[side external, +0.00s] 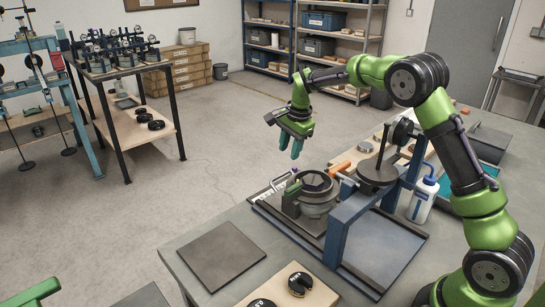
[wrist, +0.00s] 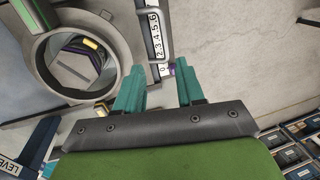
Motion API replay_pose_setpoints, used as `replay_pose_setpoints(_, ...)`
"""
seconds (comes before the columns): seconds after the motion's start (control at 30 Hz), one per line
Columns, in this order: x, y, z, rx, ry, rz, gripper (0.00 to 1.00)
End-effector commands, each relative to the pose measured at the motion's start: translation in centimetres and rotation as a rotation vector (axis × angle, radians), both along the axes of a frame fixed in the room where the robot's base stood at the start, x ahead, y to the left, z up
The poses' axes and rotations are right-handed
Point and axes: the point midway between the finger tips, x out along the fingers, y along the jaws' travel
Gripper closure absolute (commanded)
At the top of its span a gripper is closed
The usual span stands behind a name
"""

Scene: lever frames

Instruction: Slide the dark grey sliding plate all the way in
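My gripper (side external: 290,145) is open and empty, with its teal fingers apart in the air above and behind the lever frame. In the wrist view my gripper (wrist: 159,68) has only floor and part of the fixture beyond its fingers. The frame holds a round grey ring housing (side external: 318,203), seen from above in the wrist view (wrist: 43,62). A numbered scale strip (wrist: 153,40) lies beside the ring. I cannot tell for certain which part is the sliding plate, or how far in it is. A flat dark grey square plate (side external: 222,255) lies apart on the bench.
A blue upright (side external: 345,222) and a round dark disc (side external: 377,171) stand right of the ring. An orange handle (side external: 340,167) is close by. A white bottle (side external: 422,199) stands farther right. Slotted weights (side external: 300,283) sit at the bench's front. The air around my gripper is clear.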

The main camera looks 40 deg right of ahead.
Motion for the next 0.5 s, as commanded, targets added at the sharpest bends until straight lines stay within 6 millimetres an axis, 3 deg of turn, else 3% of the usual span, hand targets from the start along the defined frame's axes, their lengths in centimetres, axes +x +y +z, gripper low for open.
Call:
replay_pose_setpoints(0.37,-1.6,0.0,7.6,0.0,-0.005,0.0,0.62)
replay_pose_setpoints(0.5,-2.7,0.1,5.6,-0.037,0.01,0.195,0.62)
